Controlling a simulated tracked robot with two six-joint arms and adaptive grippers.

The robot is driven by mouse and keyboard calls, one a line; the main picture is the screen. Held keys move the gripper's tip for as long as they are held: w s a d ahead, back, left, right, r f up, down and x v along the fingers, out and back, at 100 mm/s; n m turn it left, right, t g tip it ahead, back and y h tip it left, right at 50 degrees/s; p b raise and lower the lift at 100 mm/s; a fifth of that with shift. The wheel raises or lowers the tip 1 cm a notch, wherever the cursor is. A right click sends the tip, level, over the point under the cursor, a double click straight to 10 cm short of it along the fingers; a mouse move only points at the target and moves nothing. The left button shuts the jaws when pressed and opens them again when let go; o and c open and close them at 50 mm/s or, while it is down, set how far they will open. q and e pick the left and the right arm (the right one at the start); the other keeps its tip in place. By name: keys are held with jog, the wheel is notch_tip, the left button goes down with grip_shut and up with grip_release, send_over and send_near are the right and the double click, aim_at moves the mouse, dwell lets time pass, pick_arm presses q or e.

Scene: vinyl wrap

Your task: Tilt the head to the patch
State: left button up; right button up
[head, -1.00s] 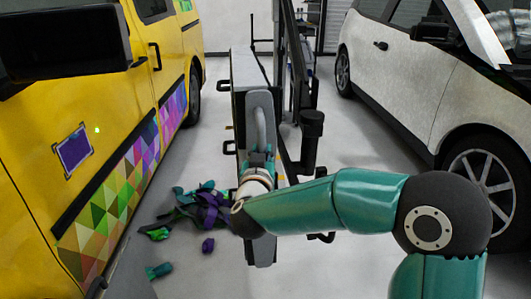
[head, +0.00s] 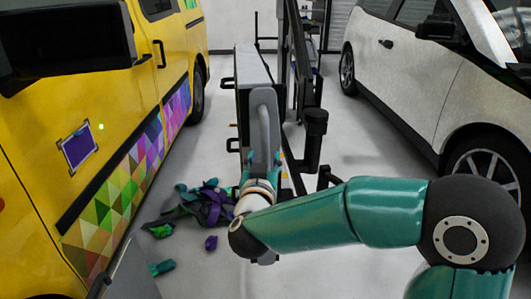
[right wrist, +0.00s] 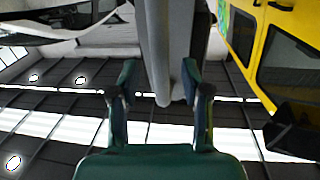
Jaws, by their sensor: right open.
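The purple patch (head: 79,149) with a dark edge is on the yellow van's (head: 60,110) side, at the left of the head view. My right gripper (head: 262,163) is at the grey upright panel (head: 263,100) with a grey handle (head: 264,132), away from the patch. In the right wrist view, the open fingers (right wrist: 158,75) are on either side of the grey handle (right wrist: 162,99); I cannot tell whether they touch it. My left gripper is not in view.
Purple and green scraps (head: 200,203) lie on the floor between van and panel. A white car (head: 430,80) stands at the right. A dark post (head: 315,140) rises beside the panel. Clear grey floor (head: 360,150) lies between the post and the white car.

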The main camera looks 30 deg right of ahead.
jog(key=v, duration=0.7)
jog(key=shift+s, duration=0.2)
jog(key=shift+a, duration=0.1)
dwell(0.4)
